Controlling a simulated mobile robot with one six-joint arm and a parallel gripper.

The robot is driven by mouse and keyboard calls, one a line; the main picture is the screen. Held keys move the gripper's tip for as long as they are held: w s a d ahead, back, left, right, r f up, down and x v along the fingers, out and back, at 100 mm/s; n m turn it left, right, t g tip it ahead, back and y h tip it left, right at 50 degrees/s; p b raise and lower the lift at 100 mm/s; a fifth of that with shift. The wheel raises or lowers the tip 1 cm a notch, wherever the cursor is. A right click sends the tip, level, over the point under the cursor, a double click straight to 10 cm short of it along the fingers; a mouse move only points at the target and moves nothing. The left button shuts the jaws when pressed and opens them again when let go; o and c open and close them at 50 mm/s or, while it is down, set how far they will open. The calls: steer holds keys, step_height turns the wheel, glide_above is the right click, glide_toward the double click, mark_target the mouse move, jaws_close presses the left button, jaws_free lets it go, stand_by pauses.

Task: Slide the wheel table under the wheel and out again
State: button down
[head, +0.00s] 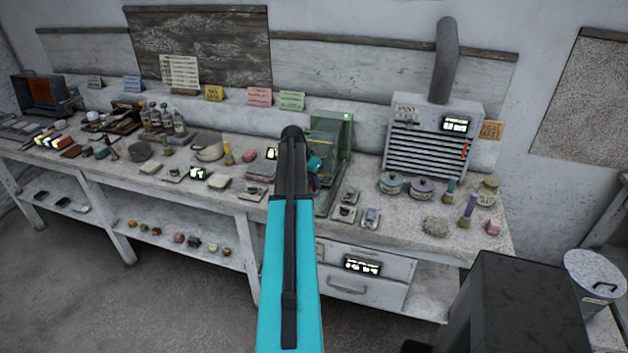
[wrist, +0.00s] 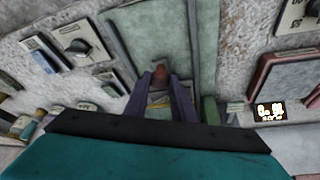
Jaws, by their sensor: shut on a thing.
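The green machine (head: 335,132) stands on the bench in the head view, partly hidden behind my arm. In the wrist view a flat green plate (wrist: 150,40) lies ahead of my gripper; I cannot tell whether it is the wheel table itself or the machine's base. My gripper (wrist: 160,80) is shut on a small reddish-brown knob (wrist: 160,70) at the plate's near part. In the head view my arm hides most of the gripper and the knob. The wheel is not clearly visible in either view.
Switch boxes (head: 345,212) sit right of the machine, with round tins (head: 391,183) and a louvred vent unit (head: 435,140) beyond. A bowl (head: 207,148) and small blocks stand to the left. A small lit display (wrist: 270,112) shows right of the gripper.

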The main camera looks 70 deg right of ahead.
steer(key=a+b, duration=0.2)
steer(key=a, duration=1)
steer(key=shift+s+a, duration=0.15)
steer(key=shift+s, duration=0.2)
steer(key=shift+a+f, duration=0.1)
steer(key=c, duration=1.8)
jaws_free()
steer(key=shift+r+b, duration=0.2)
steer(key=shift+b, duration=0.1)
steer(key=b+v, duration=0.3)
steer(key=v, duration=1)
steer(key=shift+r, duration=0.3)
steer(key=shift+w, duration=0.1)
